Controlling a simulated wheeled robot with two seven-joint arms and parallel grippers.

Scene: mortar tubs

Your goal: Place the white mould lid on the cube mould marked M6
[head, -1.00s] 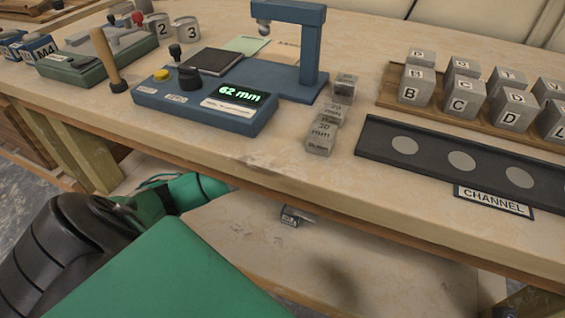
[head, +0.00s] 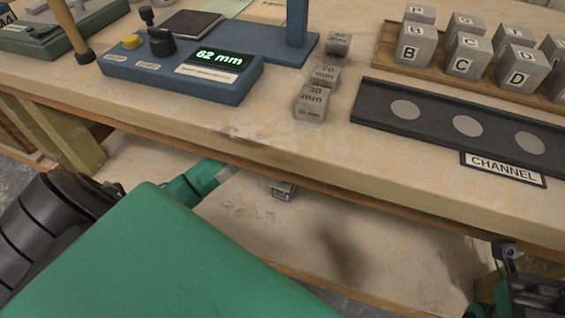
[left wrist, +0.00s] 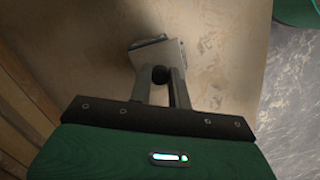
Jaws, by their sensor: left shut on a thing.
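In the left wrist view my left gripper (left wrist: 161,88) is shut on a dark round knob (left wrist: 160,74). A pale grey, flat-sided piece (left wrist: 174,54) with a dark edge shows just beyond the fingertips. It looks like the white mould lid in shadow, but I cannot be sure. No mould marked M6 can be made out.
The blue gauge (head: 185,70) reads 62 mm. The bench front (head: 250,135) is clear.

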